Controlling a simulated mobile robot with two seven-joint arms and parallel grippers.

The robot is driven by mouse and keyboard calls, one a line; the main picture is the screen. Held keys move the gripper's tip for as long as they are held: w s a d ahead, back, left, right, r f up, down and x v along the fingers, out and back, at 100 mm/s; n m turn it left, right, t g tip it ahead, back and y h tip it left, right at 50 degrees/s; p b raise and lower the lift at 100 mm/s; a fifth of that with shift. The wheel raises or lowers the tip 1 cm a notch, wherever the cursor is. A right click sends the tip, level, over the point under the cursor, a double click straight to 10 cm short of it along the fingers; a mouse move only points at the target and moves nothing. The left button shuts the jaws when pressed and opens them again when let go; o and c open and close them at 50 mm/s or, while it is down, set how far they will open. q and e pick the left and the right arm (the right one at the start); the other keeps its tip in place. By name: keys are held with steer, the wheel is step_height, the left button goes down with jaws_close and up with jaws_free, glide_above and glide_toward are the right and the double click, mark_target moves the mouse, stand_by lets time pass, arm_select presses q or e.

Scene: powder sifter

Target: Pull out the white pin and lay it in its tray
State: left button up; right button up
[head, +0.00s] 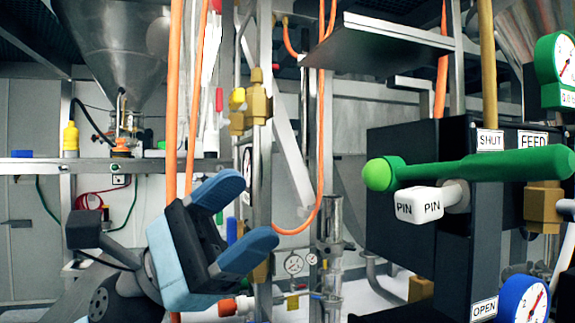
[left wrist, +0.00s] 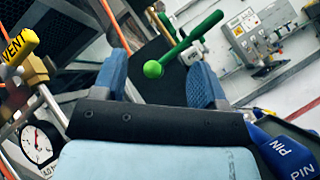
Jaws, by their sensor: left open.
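The white pin (head: 420,205) has a block-shaped head lettered PIN and sits at the black housing (head: 400,250) on the right, just under a green handle (head: 470,170). In the left wrist view the white pin (left wrist: 192,54) shows beyond the fingers, beside the green handle (left wrist: 185,45). My left gripper (head: 241,217) is open and empty, well to the left of the pin, its blue fingers pointing right. A blue piece lettered PIN (left wrist: 268,146) is at the lower right of the left wrist view; I cannot tell its full shape. My right gripper is not in view.
Orange hoses (head: 172,110) and a metal post hang near the left gripper. A metal shelf (head: 375,45) juts out above. A yellow VENT handle (left wrist: 18,48) and a gauge (left wrist: 40,143) are at the left wrist view's left. The space between gripper and pin looks fairly open.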

arm_select(q)
steer(key=s+d+r+m+g+y, duration=0.25)
steer(key=s+d+m+y, duration=0.2)
steer(key=m, duration=0.55)
steer(key=m+t+y, duration=0.9)
steer(key=t, duration=0.1)
glide_toward(403, 199)
steer(key=p+x, duration=0.2)
steer(key=x, duration=0.9)
steer(key=shift+d+r, duration=0.1)
steer(key=c, duration=1.1)
steer(key=shift+o, duration=0.2)
steer(key=shift+h, duration=0.25)
steer(key=shift+a, duration=0.25)
